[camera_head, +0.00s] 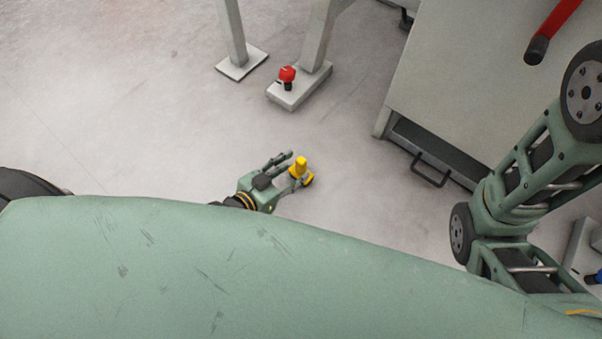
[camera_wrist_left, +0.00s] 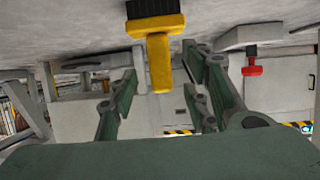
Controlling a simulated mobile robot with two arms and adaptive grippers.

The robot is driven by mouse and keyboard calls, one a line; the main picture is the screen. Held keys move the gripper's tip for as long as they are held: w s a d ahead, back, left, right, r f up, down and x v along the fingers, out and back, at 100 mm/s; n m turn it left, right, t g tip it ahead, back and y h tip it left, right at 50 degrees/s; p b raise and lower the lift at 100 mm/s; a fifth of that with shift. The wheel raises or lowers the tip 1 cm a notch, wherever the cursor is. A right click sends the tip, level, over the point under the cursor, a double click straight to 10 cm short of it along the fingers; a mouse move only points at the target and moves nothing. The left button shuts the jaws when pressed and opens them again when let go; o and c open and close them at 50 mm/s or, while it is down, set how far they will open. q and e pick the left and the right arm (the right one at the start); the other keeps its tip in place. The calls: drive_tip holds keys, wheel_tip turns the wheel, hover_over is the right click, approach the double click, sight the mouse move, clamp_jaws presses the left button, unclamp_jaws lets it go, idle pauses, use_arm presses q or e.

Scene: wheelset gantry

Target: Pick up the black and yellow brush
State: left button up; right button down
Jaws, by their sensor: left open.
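The black and yellow brush (camera_head: 301,165) is on the floor just beyond my left gripper in the head view. In the left wrist view, which looks upside down, its yellow handle (camera_wrist_left: 159,62) and black bristles (camera_wrist_left: 155,5) show, with the bristles toward the floor. My left gripper (camera_head: 293,170) is open, its fingers pointing at the brush. In the left wrist view the open fingers (camera_wrist_left: 160,85) lie on either side of the handle's line; I cannot tell whether they touch it. My right gripper is not in view; only my right arm shows at the right.
A red and black object (camera_head: 287,76) sits on a grey gantry foot (camera_head: 300,92), with another foot (camera_head: 242,64) beside it. A grey cabinet (camera_head: 465,75) with a black drawer handle (camera_head: 430,177) stands at right. The floor left of the brush is clear.

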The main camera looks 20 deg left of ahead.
sight(298, 167)
use_arm(q)
drive_tip(key=b+x, duration=0.2)
drive_tip(key=x, duration=0.1)
drive_tip(key=shift+w+d+f, duration=0.1)
drive_tip(key=shift+w+f, duration=0.05)
drive_tip(key=shift+w, duration=0.2)
drive_tip(key=shift+w+d+b, duration=0.1)
drive_tip(key=shift+w+b, duration=0.15)
drive_tip(key=shift+b, duration=0.05)
clamp_jaws()
